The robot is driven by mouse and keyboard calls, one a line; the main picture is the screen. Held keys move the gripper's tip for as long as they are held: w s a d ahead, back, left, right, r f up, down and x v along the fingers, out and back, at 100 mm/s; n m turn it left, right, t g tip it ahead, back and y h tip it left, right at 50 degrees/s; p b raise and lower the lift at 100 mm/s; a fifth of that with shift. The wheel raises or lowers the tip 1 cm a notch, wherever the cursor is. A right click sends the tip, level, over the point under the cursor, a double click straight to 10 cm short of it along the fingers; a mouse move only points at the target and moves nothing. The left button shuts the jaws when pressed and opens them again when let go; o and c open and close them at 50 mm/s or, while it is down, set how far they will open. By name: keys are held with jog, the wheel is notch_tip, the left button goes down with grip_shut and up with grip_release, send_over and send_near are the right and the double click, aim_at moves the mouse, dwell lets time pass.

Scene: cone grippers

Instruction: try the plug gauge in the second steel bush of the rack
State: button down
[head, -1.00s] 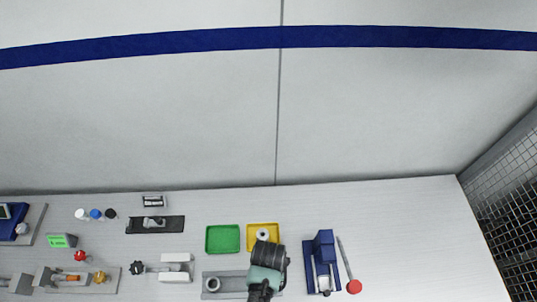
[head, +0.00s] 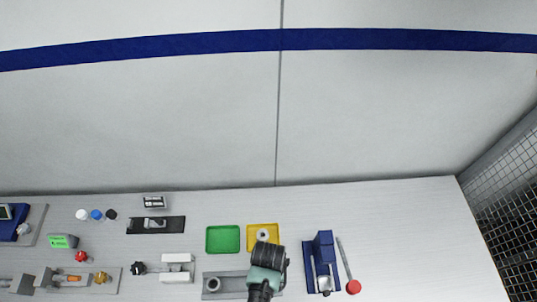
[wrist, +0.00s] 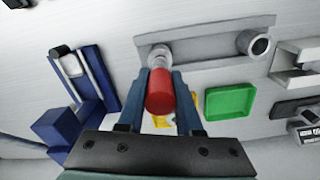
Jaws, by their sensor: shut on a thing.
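The plug gauge (wrist: 160,92) has a red handle. In the wrist view my gripper (wrist: 162,88) is shut on this handle, one finger on each side. The gauge's far end meets a round steel piece (wrist: 159,56) at the left end of the grey rack (wrist: 205,47); I cannot tell how far in it sits. Another steel bush (wrist: 253,43) stands at the rack's other end. In the head view the rack (head: 238,283) shows with one bush (head: 213,284) at its left; my arm hides its right part and the gauge.
A green tray (head: 210,245) stands empty behind the rack. A yellow tray (head: 273,231) beside it holds a ring-shaped piece (head: 262,235). A blue fixture (head: 325,245) and a red-ended rod (head: 353,286) lie to the right. Bare bench lies at the far right.

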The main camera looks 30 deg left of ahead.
jog(key=shift+f+b, duration=0.55)
jog(key=shift+f, duration=0.1)
dwell(0.3)
jog(key=shift+r+p, duration=0.25)
jog(key=shift+p, duration=0.05)
dwell(0.6)
jog(key=shift+r+p, duration=0.35)
jog(key=shift+p, duration=0.05)
jog(key=shift+r, duration=0.15)
notch_tip(320, 180, up, 2)
jog(key=p, duration=0.2)
jog(key=shift+r+p, duration=0.25)
jog(key=shift+p, duration=0.15)
jog(key=shift+r, duration=1.15)
